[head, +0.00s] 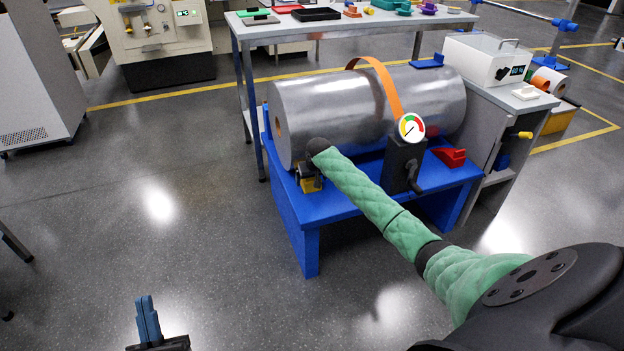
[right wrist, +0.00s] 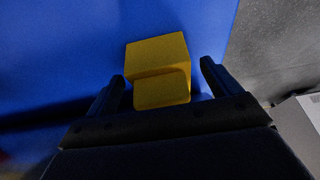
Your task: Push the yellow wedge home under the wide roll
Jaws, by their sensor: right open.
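The wide roll (head: 345,115) is a large silver cylinder with an orange strap, lying on a blue stand (head: 305,225). The yellow wedge (head: 311,185) is at the stand's left front corner, below the roll's near end; whether it touches the roll is hidden. My right gripper (head: 308,170) is over the wedge and partly covers it. In the right wrist view the wedge (right wrist: 158,70) lies between my right gripper's open fingers (right wrist: 162,74), with gaps on both sides. My left gripper (head: 148,320) is low at the left, over the floor, its fingers together and empty.
A red wedge (head: 450,157) sits at the stand's right side. A black post with a gauge (head: 411,127) and crank stands at the front, close to my right arm. A bench (head: 350,18) is behind and a grey cabinet (head: 510,110) right.

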